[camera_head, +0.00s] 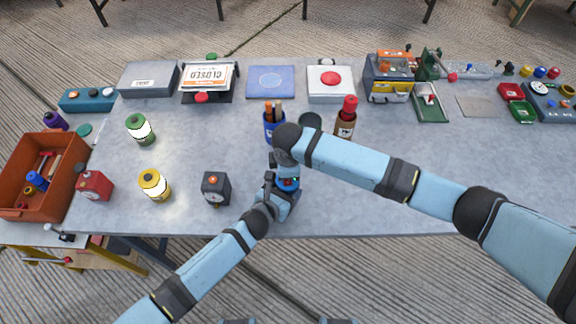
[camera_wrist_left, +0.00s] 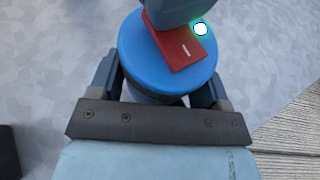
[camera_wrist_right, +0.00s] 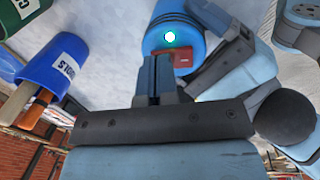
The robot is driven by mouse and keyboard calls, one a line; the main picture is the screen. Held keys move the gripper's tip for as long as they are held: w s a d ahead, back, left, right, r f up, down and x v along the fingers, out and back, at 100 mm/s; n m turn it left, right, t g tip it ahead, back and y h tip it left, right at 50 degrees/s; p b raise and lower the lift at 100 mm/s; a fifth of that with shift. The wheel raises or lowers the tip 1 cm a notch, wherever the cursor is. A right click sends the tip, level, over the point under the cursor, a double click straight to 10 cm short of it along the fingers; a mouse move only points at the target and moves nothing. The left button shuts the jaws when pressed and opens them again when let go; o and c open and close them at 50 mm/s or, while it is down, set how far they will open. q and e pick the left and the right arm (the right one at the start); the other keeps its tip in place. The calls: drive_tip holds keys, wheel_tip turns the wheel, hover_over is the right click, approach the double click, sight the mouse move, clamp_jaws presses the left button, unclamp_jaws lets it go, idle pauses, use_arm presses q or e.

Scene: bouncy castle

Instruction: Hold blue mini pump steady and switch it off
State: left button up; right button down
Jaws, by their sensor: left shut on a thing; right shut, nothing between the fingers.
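The blue mini pump (camera_head: 290,185) stands upright near the table's front edge, partly hidden by my arms. In the left wrist view its round blue top (camera_wrist_left: 142,60) carries a red rocker switch (camera_wrist_left: 186,52) with a white mark and a lit, green-glowing light (camera_wrist_left: 201,28). My left gripper (camera_wrist_left: 155,88) is shut around the pump's body, a finger on each side. My right gripper (camera_wrist_right: 155,62) is shut and empty, its tips right at the red switch (camera_wrist_right: 183,58). It hides part of the switch in the left wrist view; I cannot tell whether it touches.
A black box (camera_head: 215,188) with an orange button stands left of the pump. A blue cup of tools (camera_head: 273,127) and a red-capped brown bottle (camera_head: 346,120) stand behind. Yellow (camera_head: 155,185) and green (camera_head: 140,129) canisters stand further left. The table's right front is bare beneath my right arm.

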drive_tip(key=shift+f, duration=0.2)
idle(0.4)
drive_tip(key=shift+s, duration=0.1)
drive_tip(key=shift+s+r, duration=0.15)
drive_tip(key=shift+s, duration=0.55)
use_arm(q)
drive_tip(key=shift+w, duration=0.1)
